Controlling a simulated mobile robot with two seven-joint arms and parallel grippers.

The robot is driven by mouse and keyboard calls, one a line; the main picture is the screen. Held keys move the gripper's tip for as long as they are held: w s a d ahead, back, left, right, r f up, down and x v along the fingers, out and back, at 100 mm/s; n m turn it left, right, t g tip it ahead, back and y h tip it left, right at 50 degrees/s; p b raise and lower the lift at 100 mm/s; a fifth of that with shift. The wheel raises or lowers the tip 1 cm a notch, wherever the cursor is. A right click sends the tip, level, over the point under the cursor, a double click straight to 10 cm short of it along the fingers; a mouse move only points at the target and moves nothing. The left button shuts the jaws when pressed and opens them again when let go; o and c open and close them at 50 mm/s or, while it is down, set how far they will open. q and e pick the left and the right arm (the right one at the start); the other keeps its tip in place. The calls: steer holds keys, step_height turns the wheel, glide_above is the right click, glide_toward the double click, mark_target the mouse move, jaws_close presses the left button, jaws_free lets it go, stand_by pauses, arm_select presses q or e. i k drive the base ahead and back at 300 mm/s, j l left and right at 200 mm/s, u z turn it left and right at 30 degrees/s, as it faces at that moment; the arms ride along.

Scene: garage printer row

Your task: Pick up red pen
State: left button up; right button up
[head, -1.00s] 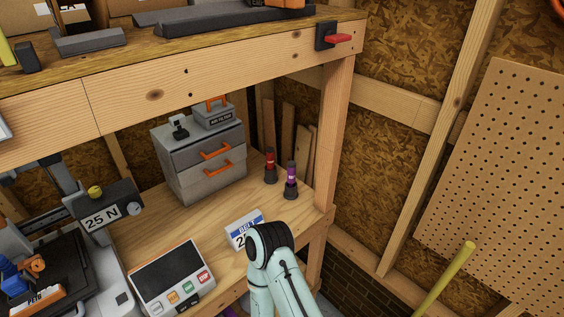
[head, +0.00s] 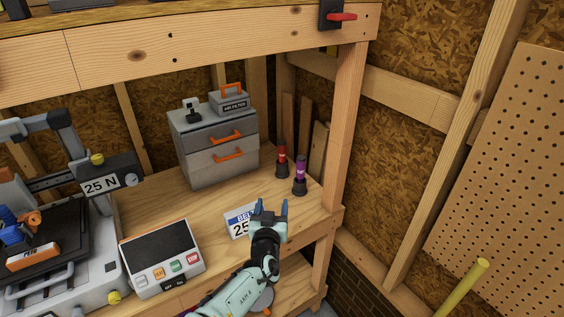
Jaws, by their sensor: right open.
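A red pen (head: 282,155) stands upright in a dark holder on the wooden shelf, near the back right corner. A purple pen (head: 300,170) stands in a similar dark holder just in front and to its right. My right gripper (head: 269,209) is open and empty, with its two fingers pointing away from me. It is over the front part of the shelf, nearer than both pens and apart from them. My left gripper is not in view.
A grey drawer unit (head: 216,147) with orange handles stands left of the pens. A white and blue label card (head: 238,222) is beside my gripper. A control panel (head: 163,257) and a printer (head: 84,262) are at left. A wooden post (head: 345,130) rises right of the pens.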

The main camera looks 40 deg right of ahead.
mark_target(281, 143)
steer(key=i+l, duration=0.35)
steer(key=l, duration=0.15)
steer(key=i+l, duration=0.35)
steer(key=l, duration=0.15)
